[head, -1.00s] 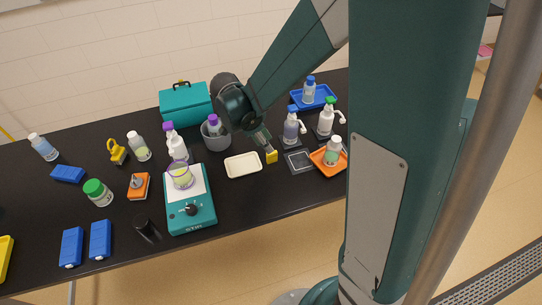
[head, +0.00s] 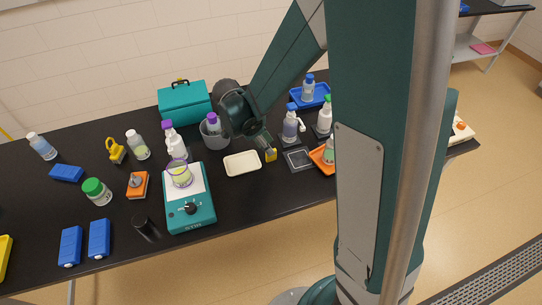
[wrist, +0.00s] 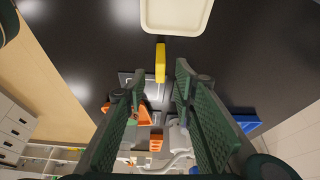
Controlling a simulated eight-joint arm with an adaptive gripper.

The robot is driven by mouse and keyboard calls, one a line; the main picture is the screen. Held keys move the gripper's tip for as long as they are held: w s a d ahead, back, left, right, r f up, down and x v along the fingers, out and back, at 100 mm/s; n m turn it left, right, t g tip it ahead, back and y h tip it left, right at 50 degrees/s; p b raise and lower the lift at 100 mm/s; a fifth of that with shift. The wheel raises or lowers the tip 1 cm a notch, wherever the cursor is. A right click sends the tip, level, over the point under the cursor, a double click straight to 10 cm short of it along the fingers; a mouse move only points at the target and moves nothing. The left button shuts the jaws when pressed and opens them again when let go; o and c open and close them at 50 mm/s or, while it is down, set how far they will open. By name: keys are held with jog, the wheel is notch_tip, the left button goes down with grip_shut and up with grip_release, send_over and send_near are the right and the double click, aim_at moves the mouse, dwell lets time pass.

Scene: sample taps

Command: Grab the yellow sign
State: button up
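The yellow sign (head: 271,155) stands on the black table, right of the cream tray. It shows as an upright yellow strip in the wrist view (wrist: 160,62), near the tray's edge. My gripper (head: 264,146) is right at the sign, coming from above and behind. In the wrist view my gripper (wrist: 160,82) is open, with the sign lying in line with the gap between its two green fingers. Space shows on both sides of the sign, and I cannot see any contact. The sign's upper part is partly hidden by the gripper in the head view.
The cream tray (head: 242,163) lies close to the sign's left. A grey bin (head: 214,138) is left of the gripper. Bare table lies in front.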

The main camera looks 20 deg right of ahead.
jog(key=shift+d+f, duration=0.1)
jog(key=shift+f, duration=0.05)
jog(key=shift+x, duration=2.5)
jog(key=c, duration=0.8)
